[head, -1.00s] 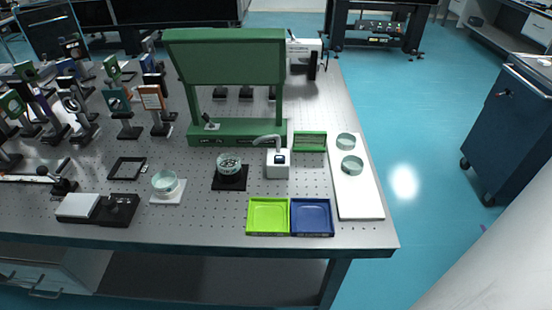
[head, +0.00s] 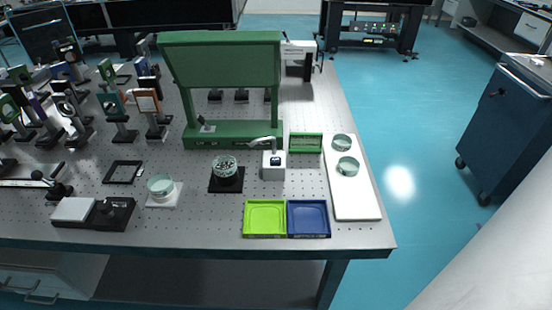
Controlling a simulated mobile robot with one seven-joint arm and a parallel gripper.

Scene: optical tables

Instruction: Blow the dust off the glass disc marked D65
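Several pale glass discs are in the head view. One disc (head: 225,165) sits on a black square stand (head: 226,186) and shows dark and light specks. Another disc (head: 160,186) is on a small white pad (head: 164,201) to its left. Two more, a rear disc (head: 342,142) and a front disc (head: 347,166), lie on a long white board (head: 354,203) at the right. No D65 mark is readable on any of them. A white box with a grey spout (head: 273,165) stands right of the black stand, its spout pointing left. My gripper is not in view.
A lime tray (head: 265,219) and a blue tray (head: 309,219) sit empty at the table's front edge. A green hooded frame (head: 222,62) stands behind. Optics mounts crowd the left. A black and white device (head: 92,212) sits front left.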

